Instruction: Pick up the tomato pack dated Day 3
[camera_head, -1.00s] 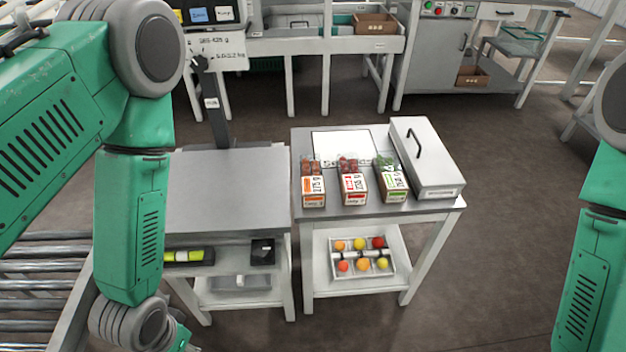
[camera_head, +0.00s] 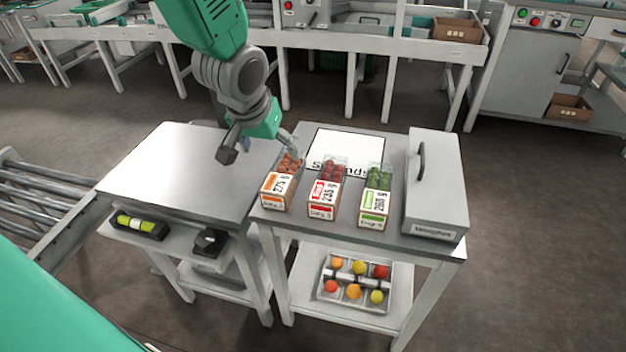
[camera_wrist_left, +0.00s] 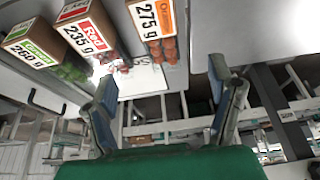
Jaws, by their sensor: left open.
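Three tomato packs stand side by side on the right-hand table: an orange-labelled pack (camera_head: 281,188) with 275 g, a red-labelled pack (camera_head: 326,190) with 235 g, and a green-labelled pack (camera_head: 375,200). The day print on their fronts is too small to read surely. My left gripper (camera_head: 259,146) is open and empty, just behind and left of the orange pack, above the tables. In the left wrist view the orange pack (camera_wrist_left: 150,18), red pack (camera_wrist_left: 86,28) and green pack (camera_wrist_left: 36,42) show at the top, beyond the open fingers (camera_wrist_left: 162,88). My right gripper is out of view.
A grey lidded box (camera_head: 437,185) stands right of the packs. A white printed sheet (camera_head: 346,148) lies behind them. The left table (camera_head: 170,175) has a bare top. A tray of colored balls (camera_head: 326,292) is on the lower shelf. A conveyor (camera_head: 40,200) is at left.

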